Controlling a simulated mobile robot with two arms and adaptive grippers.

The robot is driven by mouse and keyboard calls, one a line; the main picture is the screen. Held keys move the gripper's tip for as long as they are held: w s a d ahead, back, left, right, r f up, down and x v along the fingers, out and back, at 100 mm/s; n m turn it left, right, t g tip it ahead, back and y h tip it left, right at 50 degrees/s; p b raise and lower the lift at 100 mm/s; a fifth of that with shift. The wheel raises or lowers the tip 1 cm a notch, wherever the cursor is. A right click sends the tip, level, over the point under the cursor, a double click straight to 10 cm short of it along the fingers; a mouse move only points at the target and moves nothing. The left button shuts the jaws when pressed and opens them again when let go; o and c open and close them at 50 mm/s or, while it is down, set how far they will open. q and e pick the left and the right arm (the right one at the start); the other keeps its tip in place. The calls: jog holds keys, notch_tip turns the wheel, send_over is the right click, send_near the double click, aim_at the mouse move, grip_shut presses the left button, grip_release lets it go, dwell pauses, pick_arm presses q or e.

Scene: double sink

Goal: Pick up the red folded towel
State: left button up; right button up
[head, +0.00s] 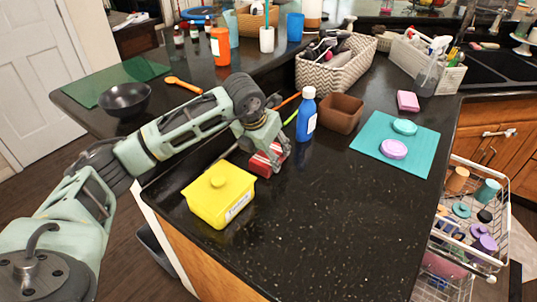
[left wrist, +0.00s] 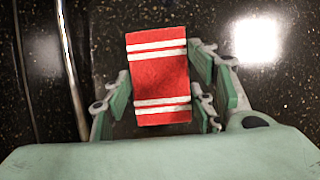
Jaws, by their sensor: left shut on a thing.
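The red folded towel (head: 261,165) with white stripes is on the black counter, just behind the yellow lidded box. In the left wrist view the towel (left wrist: 160,75) sits between the green fingers, its far end sticking out past them. My left gripper (head: 270,158) points down and is shut on the towel, with fingers on both sides. The gripper hides part of the towel in the head view. I cannot tell whether the towel touches the counter. My right gripper is not in view.
The yellow box (head: 219,195) stands close in front of the towel. A blue bottle (head: 306,117) and a brown bin (head: 341,113) stand to its right. A teal mat (head: 420,160) holds two soap-like discs. The front right counter is clear.

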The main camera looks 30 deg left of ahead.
aim_at(276, 150)
pick_arm(q)
jog(key=r, duration=0.1)
jog(key=r+b, duration=0.1)
jog(key=r, duration=0.1)
jog(key=d+r, duration=0.1)
jog(key=shift+w+r, duration=0.2)
jog(key=shift+w, duration=0.05)
jog(key=w+d+r+b, duration=0.2)
jog(key=w+d+r, duration=0.3)
jog(key=d, duration=0.4)
jog(key=shift+d+r, duration=0.2)
jog(key=shift+r, duration=0.55)
